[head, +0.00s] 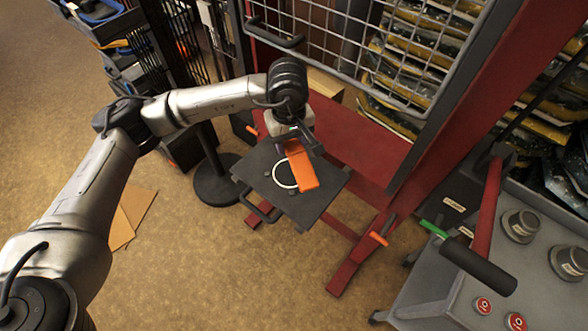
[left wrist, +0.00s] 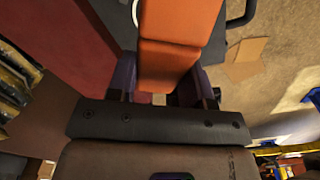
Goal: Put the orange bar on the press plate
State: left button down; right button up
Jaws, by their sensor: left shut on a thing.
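The orange bar (head: 302,170) is in the grip of my left gripper (head: 292,146), which is shut on its far end. The bar reaches out over the dark grey press plate (head: 302,209), across the white ring (head: 281,181) marked on it. I cannot tell whether the bar touches the plate or hangs just above it. In the left wrist view the bar (left wrist: 175,65) runs up between the purple fingers, with the plate's dark surface (left wrist: 125,12) partly hidden behind it. My right gripper is not in view.
A red frame (head: 375,150) with a wire mesh guard (head: 350,45) stands behind and right of the plate. A grey cart (head: 490,270) with weights and a black-handled lever (head: 480,268) is at the right. Flat cardboard (head: 130,212) lies on the open floor at left.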

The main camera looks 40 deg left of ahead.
pick_arm(q)
jog(key=a+n, duration=0.1)
jog(key=n, duration=0.1)
jog(key=a+n, duration=0.2)
jog(key=shift+a+f+n+p, duration=0.3)
jog(key=shift+f+n, duration=0.1)
jog(key=n, duration=0.1)
send_over(279, 165)
notch_tip(279, 165, down, 6)
jog(key=shift+a+f, duration=0.1)
jog(key=shift+f+b, duration=0.45)
jog(key=shift+f, duration=1.65)
